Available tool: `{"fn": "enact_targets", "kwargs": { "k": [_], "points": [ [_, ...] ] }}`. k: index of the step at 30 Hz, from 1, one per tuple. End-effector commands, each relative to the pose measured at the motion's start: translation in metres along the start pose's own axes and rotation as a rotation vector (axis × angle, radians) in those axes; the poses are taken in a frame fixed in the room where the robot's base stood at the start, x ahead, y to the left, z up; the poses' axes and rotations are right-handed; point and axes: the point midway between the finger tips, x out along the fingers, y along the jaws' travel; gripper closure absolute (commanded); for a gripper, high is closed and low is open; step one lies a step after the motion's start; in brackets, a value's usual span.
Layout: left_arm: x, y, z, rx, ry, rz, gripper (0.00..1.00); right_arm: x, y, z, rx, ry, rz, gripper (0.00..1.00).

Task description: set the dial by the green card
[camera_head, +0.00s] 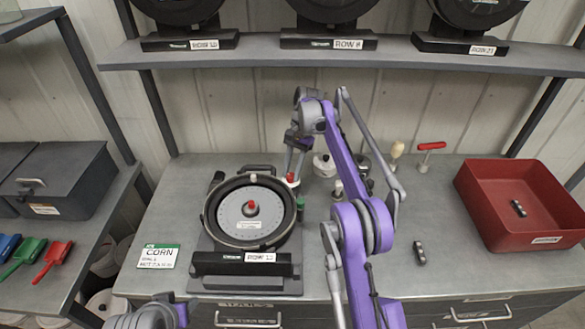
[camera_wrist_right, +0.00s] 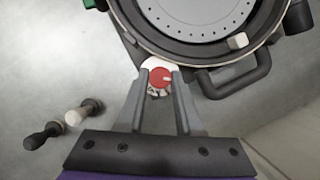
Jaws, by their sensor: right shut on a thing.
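The seed meter (camera_head: 252,215) stands on the grey bench, with a round grey disc and a red knob at its middle, in a black ring. A small dial with a red knob (camera_head: 291,177) on a white base sits at the ring's far right edge. It also shows in the right wrist view (camera_wrist_right: 160,77). My right gripper (camera_head: 292,171) is shut on this red knob, one finger on each side.
A red tray (camera_head: 500,235) with a dark small part (camera_head: 519,208) is at the right. Another dark part (camera_head: 419,252) lies on the bench. Small knobbed tools and a red-handled tool (camera_head: 430,148) stand at the back. Scoops (camera_head: 52,262) lie far left. A shelf (camera_head: 340,58) hangs above.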

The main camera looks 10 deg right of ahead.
Motion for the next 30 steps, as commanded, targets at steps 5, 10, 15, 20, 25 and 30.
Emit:
{"fn": "enact_targets", "kwargs": {
  "k": [5, 10, 15, 20, 25, 30],
  "points": [
    [-0.0021, 0.0, -0.0046, 0.0, 0.006, 0.0, 0.5, -0.0009, -0.0004, 0.0, -0.057, 0.0, 0.025, 1.0],
    [-0.0026, 0.0, -0.0058, 0.0, 0.007, 0.0, 0.5, -0.0003, -0.0003, 0.0, -0.082, 0.0, 0.034, 1.0],
    [-0.0026, 0.0, -0.0058, 0.0, 0.007, 0.0, 0.5, 0.0002, -0.0001, 0.0, -0.088, 0.0, 0.037, 1.0],
    [-0.0026, 0.0, -0.0056, 0.0, 0.007, 0.0, 0.5, 0.0005, 0.0, 0.0, -0.088, -0.001, 0.038, 1.0],
    [-0.0025, 0.0, -0.0056, 0.0, 0.007, 0.0, 0.5, 0.0006, 0.0, 0.0, -0.087, -0.001, 0.038, 0.51],
    [-0.0025, 0.0, -0.0056, 0.0, 0.007, 0.0, 0.5, 0.0006, -0.0001, -0.0001, -0.087, 0.0, 0.037, 0.35]
  ]
}}
